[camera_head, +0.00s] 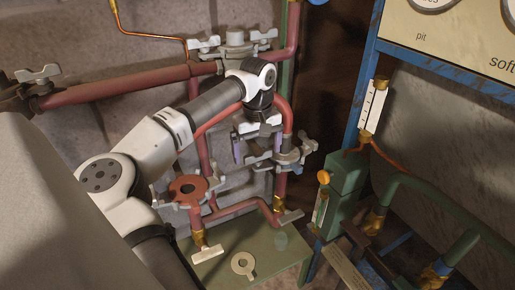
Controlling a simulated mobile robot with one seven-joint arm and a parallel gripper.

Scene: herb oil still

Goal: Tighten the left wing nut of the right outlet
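The right outlet has a grey clamp flange (291,157) at the foot of a red pipe, just right of the picture's middle. Its left wing nut (258,161) is grey and sits on the flange's left side, directly below my gripper and partly hidden by it. Its right wing nut (309,145) shows at the flange's right edge. My gripper (257,151) points down over the left wing nut, its two purple-tinted fingers wide apart, one to each side. Whether a finger touches the nut is too small to tell.
The left outlet's reddish flange (188,188) with grey wing nuts stands left of my gripper. Red pipes (130,85) run behind. A green box (255,250) below carries a ring-shaped tag (243,264). A blue frame (367,60) and green valve block (346,180) stand on the right.

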